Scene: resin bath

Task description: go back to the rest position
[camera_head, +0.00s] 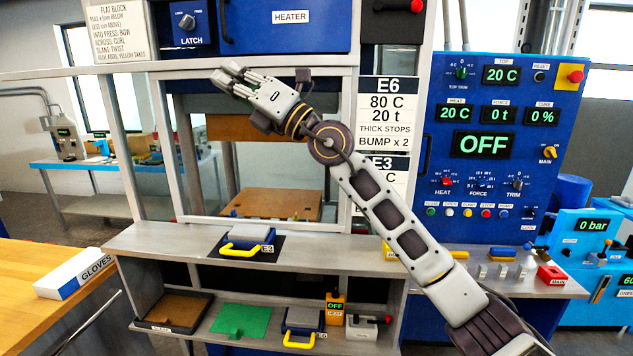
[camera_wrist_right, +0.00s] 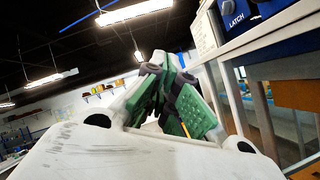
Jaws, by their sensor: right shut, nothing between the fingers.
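My right gripper (camera_head: 228,80) is raised in front of the press frame, at the upper left of the head view. Its arm reaches up and left from the lower right. The fingers are shut and hold nothing. In the right wrist view the dark and green fingers (camera_wrist_right: 168,98) come together in front of the pale wrist housing, with the ceiling and lamps behind. The gripper is well above the grey bench (camera_head: 150,242) and appears apart from everything. My left gripper is not in view.
The press opening with a brown plate (camera_head: 265,205) lies behind my arm. A mould with a yellow handle (camera_head: 240,248) sits on the bench. The blue control panel (camera_head: 492,150) reads OFF, at right. A glove box (camera_head: 75,274) is on the wooden table at left.

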